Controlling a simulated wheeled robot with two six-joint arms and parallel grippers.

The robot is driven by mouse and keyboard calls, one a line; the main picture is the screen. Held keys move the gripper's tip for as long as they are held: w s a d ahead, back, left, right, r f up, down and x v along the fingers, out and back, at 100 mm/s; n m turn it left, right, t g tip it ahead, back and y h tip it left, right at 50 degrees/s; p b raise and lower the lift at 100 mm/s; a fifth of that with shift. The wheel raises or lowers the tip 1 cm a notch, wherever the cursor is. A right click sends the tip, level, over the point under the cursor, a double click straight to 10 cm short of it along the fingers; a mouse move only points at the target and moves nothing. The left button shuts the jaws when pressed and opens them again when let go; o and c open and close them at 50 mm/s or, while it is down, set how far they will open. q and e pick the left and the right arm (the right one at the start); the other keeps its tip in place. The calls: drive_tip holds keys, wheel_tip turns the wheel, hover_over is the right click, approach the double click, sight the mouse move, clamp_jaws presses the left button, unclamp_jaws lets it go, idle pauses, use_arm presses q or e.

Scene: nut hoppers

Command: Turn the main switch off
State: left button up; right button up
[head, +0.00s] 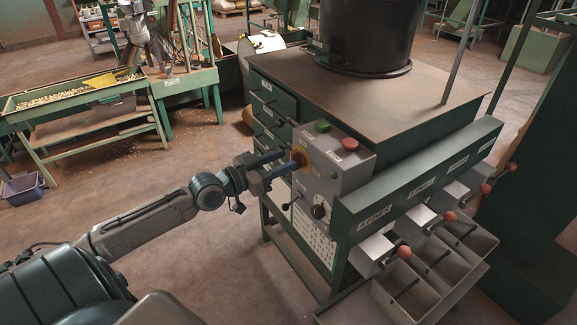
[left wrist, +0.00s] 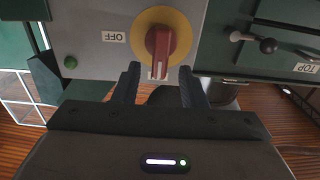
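The main switch is a red rotary handle on a yellow round plate (head: 302,158), on the side of a grey control box (head: 335,185). In the left wrist view the red handle (left wrist: 161,42) shows close up, with an "OFF" label (left wrist: 114,37) beside the plate; the picture there appears upside down. My left gripper (head: 284,163) is at the switch. In the left wrist view its two fingers (left wrist: 160,78) are apart, with the handle's near end between or just beyond their tips. Contact cannot be told. My right gripper is not in view.
A green button (head: 323,126) and a red button (head: 350,144) sit on top of the box, and a black knob (head: 319,210) below the switch. Hoppers with red-knobbed levers (head: 404,252) stand to the right. Open floor lies left of the cabinet.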

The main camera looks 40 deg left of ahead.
use_arm(q)
drive_tip(key=shift+x, duration=1.1)
drive_tip(key=shift+w+d, duration=0.1)
drive_tip(key=shift+w, duration=0.05)
drive_tip(key=shift+c, duration=0.5)
clamp_jaws()
drive_tip(key=shift+b, duration=0.35)
